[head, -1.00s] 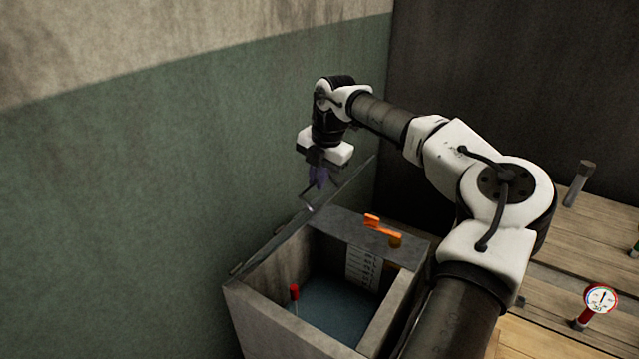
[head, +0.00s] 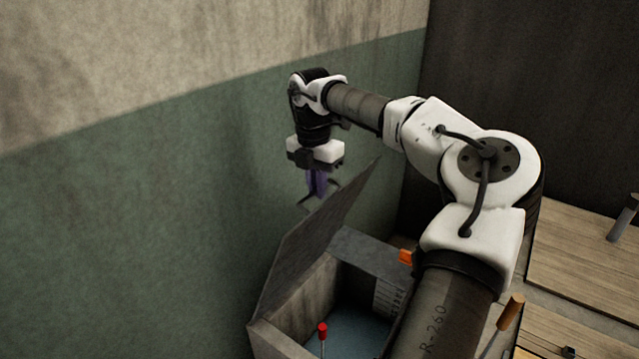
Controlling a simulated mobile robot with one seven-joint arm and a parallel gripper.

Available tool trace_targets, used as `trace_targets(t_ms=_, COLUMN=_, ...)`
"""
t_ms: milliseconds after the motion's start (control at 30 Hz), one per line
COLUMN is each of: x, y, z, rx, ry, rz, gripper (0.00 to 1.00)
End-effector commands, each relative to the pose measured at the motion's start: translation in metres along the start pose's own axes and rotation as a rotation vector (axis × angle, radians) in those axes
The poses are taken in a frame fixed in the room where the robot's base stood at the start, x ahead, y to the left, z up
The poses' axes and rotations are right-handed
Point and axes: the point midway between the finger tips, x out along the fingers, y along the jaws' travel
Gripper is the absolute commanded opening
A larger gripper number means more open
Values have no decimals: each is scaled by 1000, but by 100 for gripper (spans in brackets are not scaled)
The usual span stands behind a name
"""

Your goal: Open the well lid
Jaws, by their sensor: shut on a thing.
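The well (head: 300,303) is a grey concrete box with water inside, at the lower middle of the head view. Its dark grey flat lid (head: 318,228) is tilted up steeply along the well's left side, beside the green wall, and the opening is uncovered. My gripper (head: 317,194) points down at the lid's upper left edge, with its purple fingers by a thin dark handle (head: 306,203). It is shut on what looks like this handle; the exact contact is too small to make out.
A red-topped stick (head: 323,330) stands in the well, near a white marked scale (head: 388,298). An orange object (head: 406,256) is at the well's far edge, partly behind my arm. A wooden table (head: 585,240) lies to the right. The green wall (head: 150,220) is close on the left.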

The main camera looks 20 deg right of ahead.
Motion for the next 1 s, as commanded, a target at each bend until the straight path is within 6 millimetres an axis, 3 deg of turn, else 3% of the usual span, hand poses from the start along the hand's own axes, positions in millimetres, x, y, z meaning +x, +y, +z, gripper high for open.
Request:
trace_targets(t_ms=33, x=7, y=2, z=-4, rx=-7, ry=12, rz=-3, gripper=0)
trace_targets(t_ms=267, x=7, y=2, z=-4, rx=-7, ry=12, rz=-3, gripper=0)
trace_targets(t_ms=300, x=7, y=2, z=-4, rx=-7, ry=12, rz=-3, gripper=12)
trace_targets(t_ms=467, x=5, y=1, z=-2, rx=-5, ry=8, rz=-2, gripper=32)
trace_targets(t_ms=833, x=-3, y=1, z=0, rx=-1, ry=1, rz=0, gripper=32)
trace_targets(t_ms=1000, x=-30, y=1, z=0, rx=0, ry=-1, rz=3, gripper=32)
